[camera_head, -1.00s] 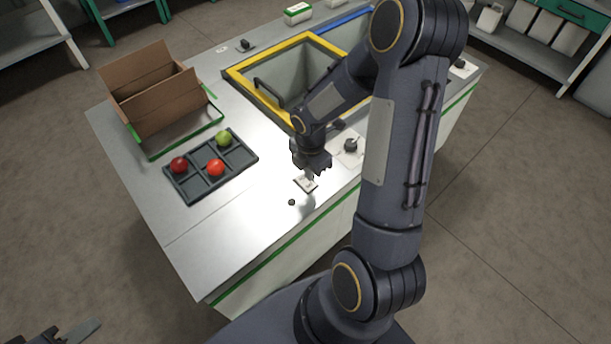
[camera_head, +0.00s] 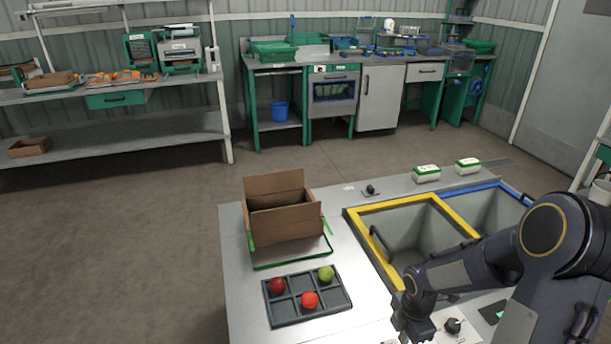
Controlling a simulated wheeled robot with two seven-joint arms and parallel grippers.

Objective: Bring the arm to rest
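My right arm comes in from the right edge, over the front right of the steel bench (camera_head: 240,290). Its gripper (camera_head: 412,328) points down near the bottom edge of the picture, beside a small panel with a black knob (camera_head: 453,325). Its fingertips are small, dark and partly cut off, so I cannot tell whether they are open or shut. My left gripper is out of view.
A dark divided tray (camera_head: 330,304) holds two red tomatoes (camera_head: 309,300) and one green tomato (camera_head: 326,273). Behind it stands an open cardboard box (camera_head: 285,222). Yellow-rimmed (camera_head: 365,208) and blue-rimmed (camera_head: 490,185) bins are sunk in the bench. Shelving lines the back wall.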

